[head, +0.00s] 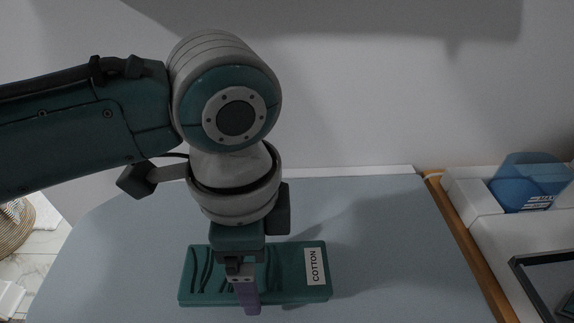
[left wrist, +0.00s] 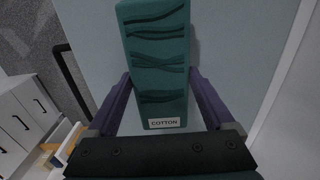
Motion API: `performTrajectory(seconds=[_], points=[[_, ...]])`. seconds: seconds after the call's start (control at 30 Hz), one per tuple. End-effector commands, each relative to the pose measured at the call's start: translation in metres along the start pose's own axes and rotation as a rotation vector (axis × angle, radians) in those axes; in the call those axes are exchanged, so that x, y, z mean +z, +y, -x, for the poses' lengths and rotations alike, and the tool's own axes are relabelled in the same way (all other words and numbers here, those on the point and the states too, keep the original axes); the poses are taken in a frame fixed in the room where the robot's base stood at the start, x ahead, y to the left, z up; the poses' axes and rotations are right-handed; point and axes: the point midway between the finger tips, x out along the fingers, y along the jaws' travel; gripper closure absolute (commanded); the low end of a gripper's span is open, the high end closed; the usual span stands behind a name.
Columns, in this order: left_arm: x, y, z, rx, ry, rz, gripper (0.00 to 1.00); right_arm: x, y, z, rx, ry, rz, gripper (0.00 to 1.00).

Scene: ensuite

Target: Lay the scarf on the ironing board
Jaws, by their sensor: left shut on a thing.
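The scarf (head: 290,270) is a dark green, wavy-patterned, block-like piece with a white COTTON label at its right end. It lies flat across the blue-grey ironing board (head: 385,245), resting on it or just above it; I cannot tell which. My left gripper (head: 247,297) points down over the scarf's middle, with a purple finger at its front edge. In the left wrist view the gripper's two purple fingers (left wrist: 160,85) are shut on the long sides of the scarf (left wrist: 157,50). My right gripper is not in view.
A wooden edge (head: 470,245) runs along the right of the board. Beyond it are a blue container (head: 530,182) and a dark-framed item (head: 548,285). A woven basket (head: 14,228) stands at the left. White drawers (left wrist: 28,115) show in the left wrist view. The board's right side is clear.

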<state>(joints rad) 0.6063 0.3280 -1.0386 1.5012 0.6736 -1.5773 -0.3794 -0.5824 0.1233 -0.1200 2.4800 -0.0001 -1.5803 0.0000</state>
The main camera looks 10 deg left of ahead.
Motion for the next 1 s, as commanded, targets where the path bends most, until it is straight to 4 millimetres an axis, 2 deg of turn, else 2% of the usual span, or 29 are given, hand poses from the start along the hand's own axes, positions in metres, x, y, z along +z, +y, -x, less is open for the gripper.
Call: performTrajectory(seconds=[0.03,0.13,0.53,0.57,0.67,0.9,1.0], points=[[0.000,0.001,-0.011,0.002,-0.003,0.001,0.72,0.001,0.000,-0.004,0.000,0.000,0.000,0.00],[0.000,0.001,-0.021,0.001,-0.002,0.000,0.72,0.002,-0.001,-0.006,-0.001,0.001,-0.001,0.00],[0.000,0.000,-0.026,0.001,-0.001,0.000,0.72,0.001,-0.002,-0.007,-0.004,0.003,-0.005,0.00],[0.000,0.000,-0.026,0.001,-0.001,0.000,0.11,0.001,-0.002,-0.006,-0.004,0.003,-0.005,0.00],[0.000,0.000,-0.025,0.001,-0.001,0.000,0.00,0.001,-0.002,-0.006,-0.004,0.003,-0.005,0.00],[0.000,0.000,-0.024,0.000,-0.001,0.000,0.00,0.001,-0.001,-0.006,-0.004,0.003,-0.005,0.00],[0.000,0.000,-0.017,-0.002,0.001,0.000,0.00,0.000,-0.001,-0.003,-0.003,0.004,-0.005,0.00]])
